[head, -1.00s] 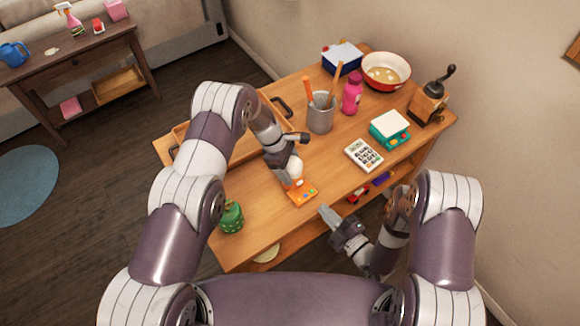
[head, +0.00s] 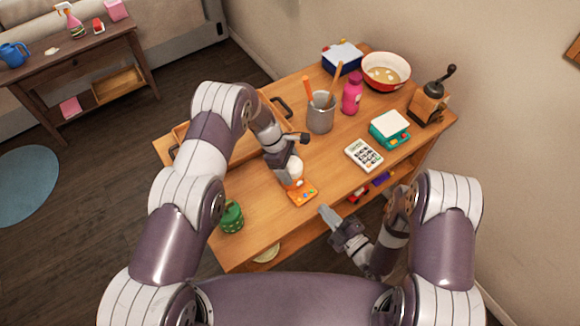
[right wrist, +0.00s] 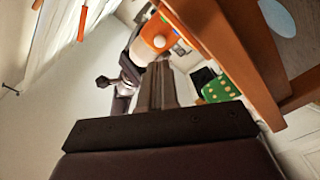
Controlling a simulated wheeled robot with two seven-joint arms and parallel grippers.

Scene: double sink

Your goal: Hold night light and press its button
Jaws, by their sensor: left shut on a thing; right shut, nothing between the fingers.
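The night light has an orange base (head: 303,195) with small coloured buttons and a pale rounded top. It is at the near side of the wooden table. My left gripper (head: 293,180) is shut on it from above and hides part of it. My right gripper (head: 324,210) is shut and empty, just off the table's front edge, to the right of the night light and apart from it. In the right wrist view, the shut fingers (right wrist: 156,84) point towards the orange and white night light (right wrist: 152,42).
A green holder (head: 231,217) stands left of the night light. A calculator (head: 363,155), a scale (head: 389,129), a grinder (head: 430,103), a pink bottle (head: 352,93), a grey utensil cup (head: 320,113) and a bowl (head: 386,72) stand farther back. A wooden tray (head: 243,150) lies behind my left arm.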

